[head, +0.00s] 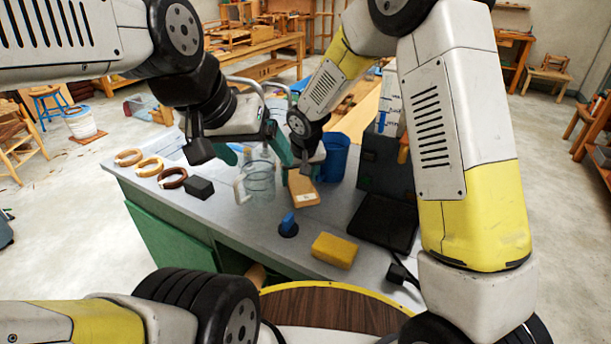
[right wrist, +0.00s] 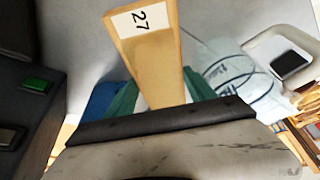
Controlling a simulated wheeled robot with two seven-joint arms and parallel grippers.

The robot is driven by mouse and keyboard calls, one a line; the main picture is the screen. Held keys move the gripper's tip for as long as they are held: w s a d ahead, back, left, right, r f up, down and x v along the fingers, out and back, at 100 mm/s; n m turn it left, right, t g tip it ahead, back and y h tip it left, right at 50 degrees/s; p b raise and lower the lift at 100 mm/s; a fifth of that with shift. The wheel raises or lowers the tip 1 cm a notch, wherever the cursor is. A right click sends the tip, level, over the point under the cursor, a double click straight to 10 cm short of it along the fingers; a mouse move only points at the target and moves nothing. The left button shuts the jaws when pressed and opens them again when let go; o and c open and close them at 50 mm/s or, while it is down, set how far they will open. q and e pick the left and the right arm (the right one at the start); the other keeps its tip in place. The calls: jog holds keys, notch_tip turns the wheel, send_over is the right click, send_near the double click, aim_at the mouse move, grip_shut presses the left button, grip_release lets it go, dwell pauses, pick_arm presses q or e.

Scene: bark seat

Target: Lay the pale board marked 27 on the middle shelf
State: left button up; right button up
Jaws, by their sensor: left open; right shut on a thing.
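The pale board marked 27 (head: 303,188) is in my right gripper (head: 304,166), above the grey worktop. In the right wrist view the board (right wrist: 155,65) stands out from between the green fingers of that gripper (right wrist: 160,97), with its white 27 label at the far end. I cannot tell whether its far end touches the worktop. My left gripper (head: 253,152) is open and empty, with its green fingers apart, above the clear jug and left of the board. I cannot make out a middle shelf in either view.
The worktop (head: 235,225) holds a clear jug (head: 259,182), a blue cup (head: 335,157), a black block (head: 199,188), a blue knob (head: 288,224), a yellow sponge (head: 335,250) and a black pad (head: 380,223). A dark machine (head: 382,168) stands right of the board. The worktop's front left is clear.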

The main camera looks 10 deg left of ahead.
jog(key=shift+f, duration=2.3)
jog(key=o, duration=1.7)
jog(key=shift+f, duration=0.1)
jog(key=shift+o, duration=0.2)
